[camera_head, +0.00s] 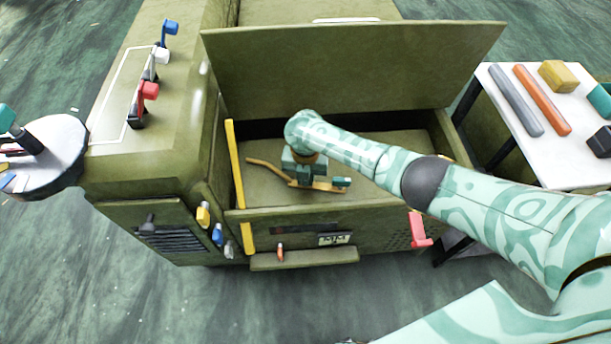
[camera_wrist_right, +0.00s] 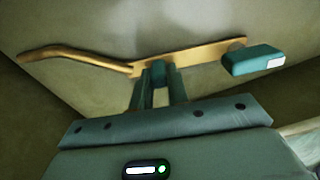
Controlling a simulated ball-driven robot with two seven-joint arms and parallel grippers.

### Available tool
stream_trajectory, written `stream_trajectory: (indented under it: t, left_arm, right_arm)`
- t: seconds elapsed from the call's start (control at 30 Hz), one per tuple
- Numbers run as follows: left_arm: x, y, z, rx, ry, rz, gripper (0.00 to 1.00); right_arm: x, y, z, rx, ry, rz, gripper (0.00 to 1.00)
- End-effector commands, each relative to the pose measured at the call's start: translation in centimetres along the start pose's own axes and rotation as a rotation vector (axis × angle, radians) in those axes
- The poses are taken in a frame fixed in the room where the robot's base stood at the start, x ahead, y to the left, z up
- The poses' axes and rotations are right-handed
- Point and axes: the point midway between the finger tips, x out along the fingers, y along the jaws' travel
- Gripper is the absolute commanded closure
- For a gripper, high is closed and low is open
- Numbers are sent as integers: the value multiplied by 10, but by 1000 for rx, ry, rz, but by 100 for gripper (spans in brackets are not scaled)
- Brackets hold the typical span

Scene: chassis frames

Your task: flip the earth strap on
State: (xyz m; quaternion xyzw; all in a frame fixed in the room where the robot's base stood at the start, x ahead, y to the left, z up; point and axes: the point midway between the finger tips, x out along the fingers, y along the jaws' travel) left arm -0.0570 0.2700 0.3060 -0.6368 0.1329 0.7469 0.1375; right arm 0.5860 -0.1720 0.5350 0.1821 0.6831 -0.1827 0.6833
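A brass strip (camera_head: 262,163) with one bent, tapering end lies inside the open olive chassis bay. It looks like the earth strap, but no label shows that. In the right wrist view the strip (camera_wrist_right: 200,58) runs across my fingertips, with a teal block (camera_wrist_right: 254,60) at its right end. My right gripper (camera_head: 305,180) reaches down into the bay at the strip. In the wrist view its two fingers (camera_wrist_right: 159,85) stand close together at the strip's middle. A small teal part shows between them, and whether they grip is unclear. My left gripper is out of view.
A raised lid (camera_head: 350,65) stands behind the bay. Blue, white and red levers (camera_head: 148,92) stand on the chassis top at left. A red lever (camera_head: 419,230) is on the front. A white side table (camera_head: 505,78) holds bars and blocks. A round tray (camera_head: 65,135) is at left.

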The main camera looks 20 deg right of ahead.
Motion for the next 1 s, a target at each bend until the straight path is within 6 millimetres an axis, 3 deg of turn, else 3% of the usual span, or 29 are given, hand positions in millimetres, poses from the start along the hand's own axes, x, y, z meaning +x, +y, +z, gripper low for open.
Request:
stream_trajectory:
  t: [0.03,0.1,0.37,0.47,0.7,1.0]
  left_arm:
    - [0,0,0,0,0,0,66]
    - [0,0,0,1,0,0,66]
    - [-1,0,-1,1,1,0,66]
    - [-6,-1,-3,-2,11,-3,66]
    - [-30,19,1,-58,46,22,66]
    - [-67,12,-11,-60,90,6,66]
  right_arm:
    - [1,0,-1,3,2,-1,73]
    - [1,0,-1,2,2,-1,62]
    - [-1,0,0,1,1,0,62]
    - [-11,0,0,1,-1,2,62]
    - [-73,1,1,0,-7,6,62]
    - [-144,1,0,1,-4,4,62]
